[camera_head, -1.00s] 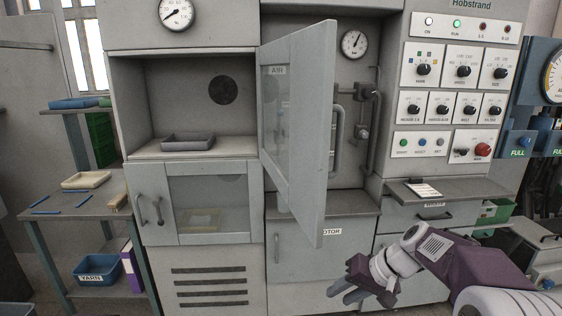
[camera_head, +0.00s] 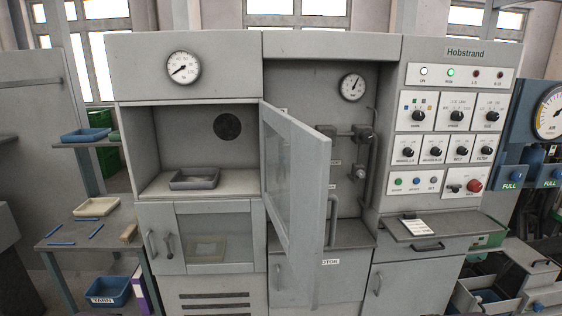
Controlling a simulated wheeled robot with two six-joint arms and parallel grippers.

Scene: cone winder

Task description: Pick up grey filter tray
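The grey filter tray (camera_head: 194,179) sits upright on the floor of the open left compartment (camera_head: 160,186) of the machine, below a round dark vent. It is a shallow tray with a raised rim. Nothing touches it from my side. Neither of my grippers shows in the head view now.
A side table (camera_head: 75,232) at left holds a cream tray (camera_head: 96,207) and several blue sticks. A blue tray (camera_head: 86,135) lies on the shelf above. A control panel (camera_head: 453,130) is at right.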

